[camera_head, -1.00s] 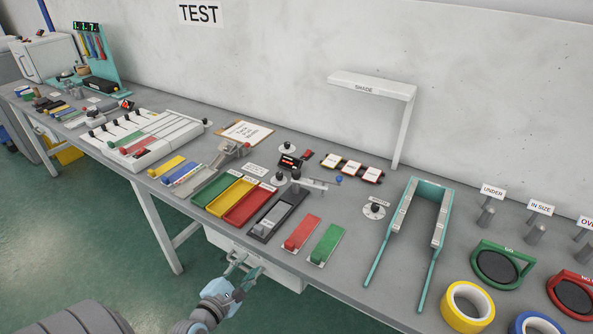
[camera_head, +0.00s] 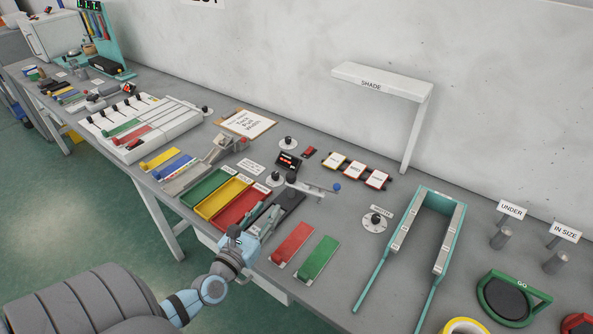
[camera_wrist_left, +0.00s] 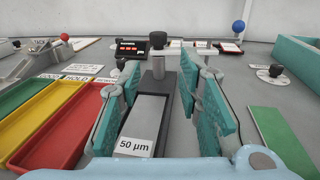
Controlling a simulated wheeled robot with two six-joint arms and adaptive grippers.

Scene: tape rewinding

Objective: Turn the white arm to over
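A pale arm (camera_head: 315,187) with a blue ball (camera_head: 337,188) at its end reaches right from a post on a dark stand (camera_head: 288,207). In the left wrist view the blue ball (camera_wrist_left: 238,27) stands at the upper right, and the grey post (camera_wrist_left: 187,75) rises ahead. My left gripper (camera_head: 262,222) is at the near end of the stand. In the left wrist view its teal pads (camera_wrist_left: 165,100) are spread apart, with the grey block labelled 50 µm (camera_wrist_left: 142,125) between them in the picture and nothing visibly gripped. No "OVER" mark is readable now. My right gripper is out of view.
Green, yellow and red trays (camera_head: 238,205) lie left of the stand. Red (camera_head: 292,243) and green (camera_head: 319,257) strips lie right of it. A white shade (camera_head: 382,80) rises behind.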

